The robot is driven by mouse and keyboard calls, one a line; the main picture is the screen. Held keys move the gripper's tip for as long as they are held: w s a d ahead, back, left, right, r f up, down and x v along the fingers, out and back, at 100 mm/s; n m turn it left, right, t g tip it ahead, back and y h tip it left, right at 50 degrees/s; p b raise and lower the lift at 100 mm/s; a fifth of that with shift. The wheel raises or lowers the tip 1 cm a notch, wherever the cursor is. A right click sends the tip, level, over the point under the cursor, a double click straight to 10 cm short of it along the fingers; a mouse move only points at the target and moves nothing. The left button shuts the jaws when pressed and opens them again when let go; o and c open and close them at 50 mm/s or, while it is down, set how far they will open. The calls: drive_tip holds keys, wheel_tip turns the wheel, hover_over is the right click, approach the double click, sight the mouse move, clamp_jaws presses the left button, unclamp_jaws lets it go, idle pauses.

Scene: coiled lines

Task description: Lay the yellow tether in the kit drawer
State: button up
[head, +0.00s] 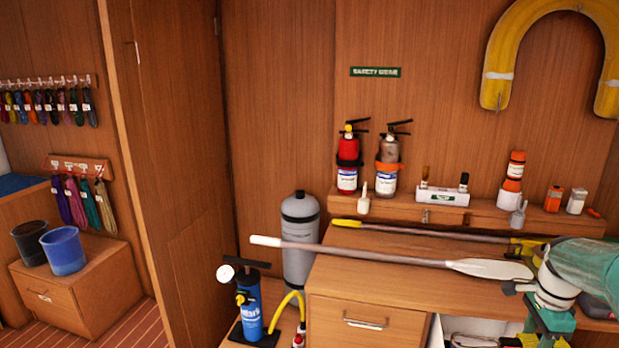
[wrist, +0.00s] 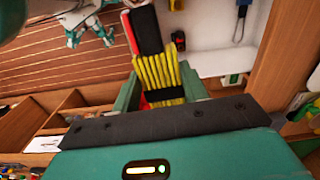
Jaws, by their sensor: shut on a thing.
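The yellow tether (wrist: 158,75) is a bundle of yellow strands with a black band and a red-and-black part at its far end. My gripper (wrist: 160,88) is shut on it in the wrist view, with a green finger on each side. A wooden drawer front (head: 365,323) with a metal handle is shut in the bench. Wooden compartments (wrist: 70,103) show open at the left of the wrist view; I cannot tell whether they are the kit drawer.
A white-bladed paddle (head: 490,268) lies across the bench top, close to my gripper. A blue pump (head: 250,310) and a grey cylinder (head: 300,240) stand left of the bench. Extinguishers (head: 348,160) and small bottles line the back shelf. Planked floor (wrist: 60,50) shows in the wrist view.

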drive_tip(key=w+a+f+n, duration=0.7)
drive_tip(key=w+a+n, duration=0.15)
drive_tip(key=a, duration=0.35)
drive_tip(key=w+a+f+n, duration=0.7)
drive_tip(key=w+a, duration=0.2)
drive_tip(key=a, duration=0.3)
drive_tip(key=w+a+f+n, duration=0.1)
drive_tip(key=a+f+n, duration=0.35)
drive_tip(key=a, duration=0.55)
drive_tip(key=s+f, duration=0.4)
drive_tip(key=f, duration=0.1)
drive_tip(key=shift+s+a+f+n, duration=0.25)
drive_tip(key=shift+a+f+n, duration=0.1)
drive_tip(key=shift+a+n, duration=0.05)
